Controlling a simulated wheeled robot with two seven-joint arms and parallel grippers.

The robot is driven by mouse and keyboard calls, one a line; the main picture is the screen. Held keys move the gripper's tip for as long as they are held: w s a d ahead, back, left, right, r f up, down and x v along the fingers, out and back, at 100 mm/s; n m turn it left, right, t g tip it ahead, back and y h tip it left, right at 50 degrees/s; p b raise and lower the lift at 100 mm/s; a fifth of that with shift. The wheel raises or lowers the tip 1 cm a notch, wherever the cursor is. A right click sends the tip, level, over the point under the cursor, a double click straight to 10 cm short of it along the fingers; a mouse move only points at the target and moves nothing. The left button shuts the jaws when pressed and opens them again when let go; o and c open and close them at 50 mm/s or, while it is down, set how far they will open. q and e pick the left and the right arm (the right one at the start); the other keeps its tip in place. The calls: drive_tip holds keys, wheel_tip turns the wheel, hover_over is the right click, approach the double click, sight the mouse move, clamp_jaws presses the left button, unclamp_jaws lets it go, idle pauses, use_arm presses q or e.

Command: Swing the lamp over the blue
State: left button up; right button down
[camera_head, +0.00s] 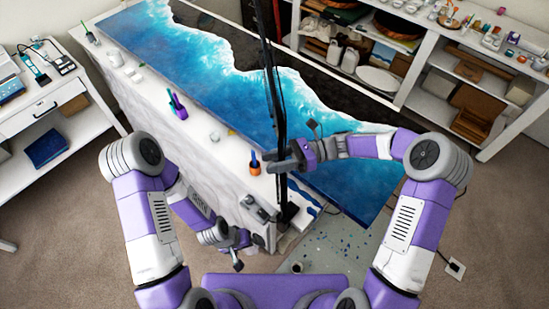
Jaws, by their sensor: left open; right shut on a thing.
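The lamp's black pole (279,110) rises from near the table's near corner and runs out of the top of the picture. Its head is not clearly seen. My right gripper (288,160) is shut on the pole's lower part. The blue (225,85) is a resin area on the long table, bordered by white foam lines and a dark strip. The pole crosses in front of it. My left gripper (237,252) is open, low beside the table's near end, apart from the lamp.
Small items stand along the table's white left side, including an orange cup (255,164) and a purple holder (177,103). A grey box (257,208) sits near the pole's foot. Shelves (465,65) stand at right, a white desk (45,100) at left. A speckled sheet (325,257) covers some floor.

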drive_tip(key=c, duration=0.7)
unclamp_jaws()
drive_tip(key=shift+d, duration=0.15)
drive_tip(key=b+v, duration=0.1)
drive_tip(key=v, duration=0.6)
drive_tip(key=shift+w+d+r, duration=0.1)
drive_tip(key=shift+w+d, duration=0.05)
drive_tip(key=shift+d, duration=0.15)
